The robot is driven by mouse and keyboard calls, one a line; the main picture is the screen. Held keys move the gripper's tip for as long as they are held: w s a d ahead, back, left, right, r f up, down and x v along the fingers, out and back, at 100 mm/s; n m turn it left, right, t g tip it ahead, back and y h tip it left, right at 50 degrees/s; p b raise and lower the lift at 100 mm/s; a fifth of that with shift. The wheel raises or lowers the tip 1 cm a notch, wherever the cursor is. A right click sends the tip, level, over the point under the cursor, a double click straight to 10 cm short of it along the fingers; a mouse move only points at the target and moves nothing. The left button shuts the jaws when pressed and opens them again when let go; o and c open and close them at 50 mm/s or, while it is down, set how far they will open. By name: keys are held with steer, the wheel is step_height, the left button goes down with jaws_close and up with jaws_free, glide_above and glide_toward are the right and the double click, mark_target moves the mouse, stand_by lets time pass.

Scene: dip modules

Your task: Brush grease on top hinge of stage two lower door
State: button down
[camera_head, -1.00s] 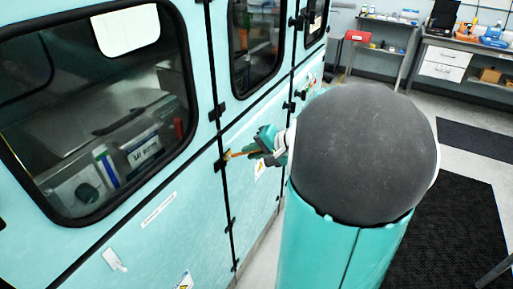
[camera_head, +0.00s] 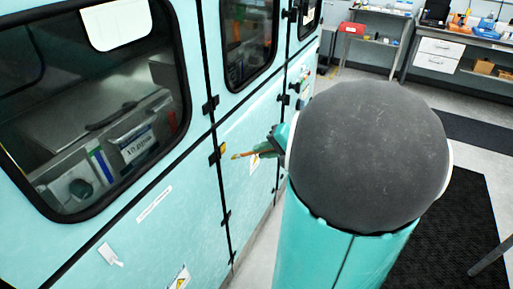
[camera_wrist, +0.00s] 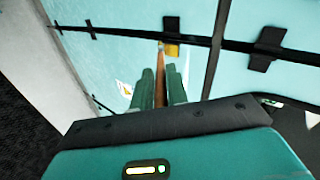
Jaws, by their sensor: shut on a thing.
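My gripper (camera_head: 272,147) is shut on a thin wooden-handled brush (camera_head: 245,155), which points left toward the turquoise cabinet. A hinge (camera_head: 217,154), part yellow and part black, sits on the black seam at the top of the lower door (camera_head: 252,190). In the head view, a small gap shows between brush tip and hinge. In the wrist view the brush (camera_wrist: 160,84) stands between my green fingers (camera_wrist: 160,90). Its tip lies close beside the yellow part of the hinge (camera_wrist: 172,44); contact cannot be told there.
Black hinges sit above (camera_head: 210,105) and below (camera_head: 226,218) on the same seam. A windowed upper door (camera_head: 90,110) is at left. A black floor mat (camera_head: 455,235) lies at right. Shelves (camera_head: 380,40) and a workbench (camera_head: 455,50) stand at the back.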

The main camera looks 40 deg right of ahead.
mark_target(247, 152)
steer(key=shift+s+d, duration=0.1)
steer(key=shift+s, duration=0.25)
steer(key=s, duration=0.1)
steer(key=s+d, duration=0.1)
steer(key=shift+s, duration=0.35)
steer(key=shift+w, duration=0.15)
stand_by(0.6)
steer(key=shift+w+a+f, duration=0.25)
steer(key=shift+w+a, duration=0.15)
steer(key=shift+w, duration=0.6)
steer(key=shift+w+a+f, duration=0.3)
steer(key=shift+w+a, duration=0.1)
steer(key=shift+w, duration=0.6)
steer(key=shift+w+a+f, duration=0.25)
steer(key=shift+w+a, duration=0.15)
steer(key=shift+w, duration=0.6)
steer(key=shift+w+a, duration=0.2)
steer(key=shift+w, duration=0.35)
steer(key=shift+w+a, duration=0.15)
steer(key=shift+w, duration=0.4)
